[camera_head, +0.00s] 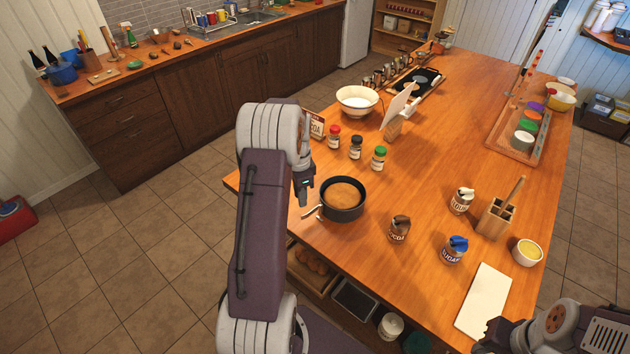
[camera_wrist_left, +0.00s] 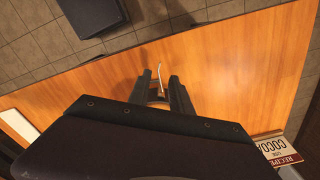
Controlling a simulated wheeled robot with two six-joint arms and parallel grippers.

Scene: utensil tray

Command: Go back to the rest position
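My left gripper (camera_head: 303,192) hangs over the near left edge of the wooden island, just left of a dark round pan (camera_head: 343,211) with a brown filling. In the left wrist view, the two fingers of the left gripper (camera_wrist_left: 159,77) stand apart with a gap between them. A thin pale curved piece (camera_wrist_left: 160,68) shows in line with this gap; I cannot tell its distance, but I see no finger closed on it. My right arm (camera_head: 560,330) enters at the lower right, and its dark end is partly cut off, so its fingers cannot be made out.
Spice jars (camera_head: 356,147) and a recipe card (camera_wrist_left: 283,152) are near the left gripper. A cocoa can (camera_head: 399,229), a sugar can (camera_head: 455,250), a wooden utensil block (camera_head: 494,220) and a white board (camera_head: 484,302) stand towards the right arm. The island's middle has bare wood.

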